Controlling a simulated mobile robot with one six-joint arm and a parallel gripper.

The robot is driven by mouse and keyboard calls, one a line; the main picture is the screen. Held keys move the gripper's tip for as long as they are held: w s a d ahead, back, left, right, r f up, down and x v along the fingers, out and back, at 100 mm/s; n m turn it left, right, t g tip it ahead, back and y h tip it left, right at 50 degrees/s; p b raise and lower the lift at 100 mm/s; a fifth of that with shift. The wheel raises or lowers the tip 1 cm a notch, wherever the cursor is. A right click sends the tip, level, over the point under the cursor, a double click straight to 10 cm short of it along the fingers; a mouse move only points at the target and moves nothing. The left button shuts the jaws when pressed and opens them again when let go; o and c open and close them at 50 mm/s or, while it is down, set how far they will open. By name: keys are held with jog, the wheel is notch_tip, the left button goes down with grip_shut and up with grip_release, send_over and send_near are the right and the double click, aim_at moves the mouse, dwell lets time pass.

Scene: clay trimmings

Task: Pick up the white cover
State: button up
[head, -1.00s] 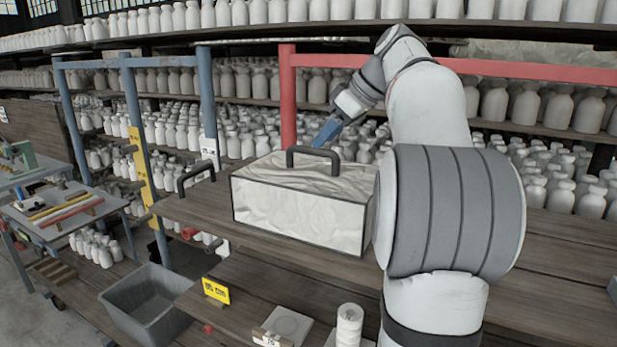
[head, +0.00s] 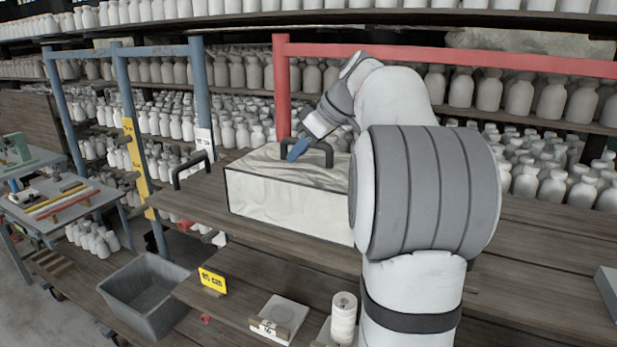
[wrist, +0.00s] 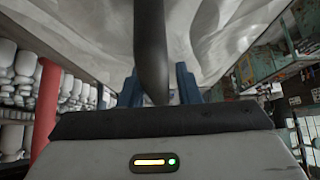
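The white cover (head: 285,198) is a box-shaped piece with wrinkled whitish sides, dark edges and a black handle (head: 326,150) on top. It stands on the wooden bench, its right end hidden behind my arm. My gripper (head: 298,150) is at the handle's left part, its blue fingers pointing down. In the wrist view, the blue fingers (wrist: 158,88) stand apart, one on each side of the black handle bar (wrist: 151,45). Gaps show beside the bar, so the gripper looks open around it. The cover's wrinkled surface (wrist: 215,35) fills the background.
A second black handle (head: 190,169) stands left of the cover on the wooden bench (head: 540,255). A red frame (head: 450,62) rises behind. A grey bin (head: 145,290), a yellow sign (head: 212,281) and a white roll (head: 343,318) are lower in front. The bench's right side is mostly clear.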

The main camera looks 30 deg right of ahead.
grip_shut()
dwell(0.5)
